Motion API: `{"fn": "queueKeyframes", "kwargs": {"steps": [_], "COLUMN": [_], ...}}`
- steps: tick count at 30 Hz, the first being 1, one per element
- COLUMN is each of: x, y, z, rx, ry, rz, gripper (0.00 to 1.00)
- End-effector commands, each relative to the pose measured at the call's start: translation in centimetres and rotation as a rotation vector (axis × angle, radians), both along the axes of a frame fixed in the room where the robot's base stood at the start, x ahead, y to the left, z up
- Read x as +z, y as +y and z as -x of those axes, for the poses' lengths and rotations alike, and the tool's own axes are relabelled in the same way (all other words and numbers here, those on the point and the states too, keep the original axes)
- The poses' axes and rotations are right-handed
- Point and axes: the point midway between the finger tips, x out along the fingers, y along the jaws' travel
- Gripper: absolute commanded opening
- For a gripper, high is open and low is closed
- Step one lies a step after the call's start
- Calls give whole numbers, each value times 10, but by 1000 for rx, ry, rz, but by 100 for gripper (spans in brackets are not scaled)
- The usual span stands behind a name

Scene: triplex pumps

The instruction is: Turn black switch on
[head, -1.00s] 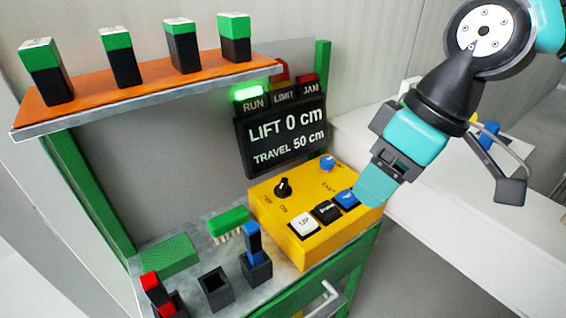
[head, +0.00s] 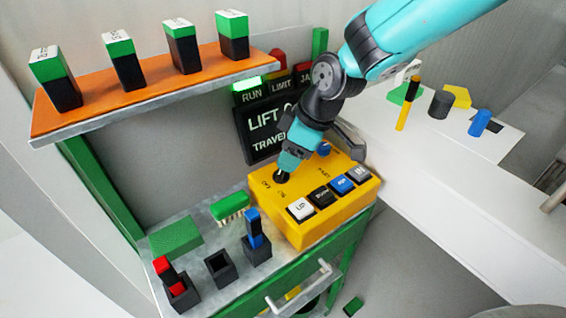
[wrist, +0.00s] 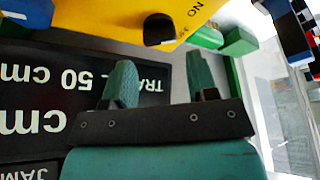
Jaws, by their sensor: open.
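The black switch (head: 281,178) is a small rotary knob on the top left of the yellow control box (head: 265,215), with OFF and ON labels in front of it. My gripper (head: 286,166) points down at the switch, its tips partly covering it. In the wrist view my gripper (wrist: 160,72) is open, with two teal fingers apart and nothing between them. The black switch (wrist: 159,28) shows just beyond the fingertips, roughly in line with the gap, near the ON label. I cannot tell whether the fingers touch it or which way it points.
The box also carries a white UP button (head: 300,208), black, blue and grey buttons, and a blue knob (head: 323,149). The display panel (head: 262,128) stands close behind my gripper. A green brush (head: 230,207) and small holders stand left of the box. An orange shelf (head: 150,95) is above.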

Motion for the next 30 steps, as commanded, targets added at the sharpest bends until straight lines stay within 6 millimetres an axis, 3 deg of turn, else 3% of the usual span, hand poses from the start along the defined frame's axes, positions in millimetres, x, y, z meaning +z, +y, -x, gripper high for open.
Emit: {"fn": "queueKeyframes", "kwargs": {"steps": [3, 9, 20, 25, 30], "x": [-21, -41, -46, -46, -47], "y": [8, 17, 18, 18, 18], "z": [-2, -5, -6, -6, -6], "rx": [1, 0, 0, 0, 34], "ry": [3, 1, -1, -1, 0], "rz": [2, 1, -1, -1, 1], "gripper": [53, 53, 53, 19, 19]}}
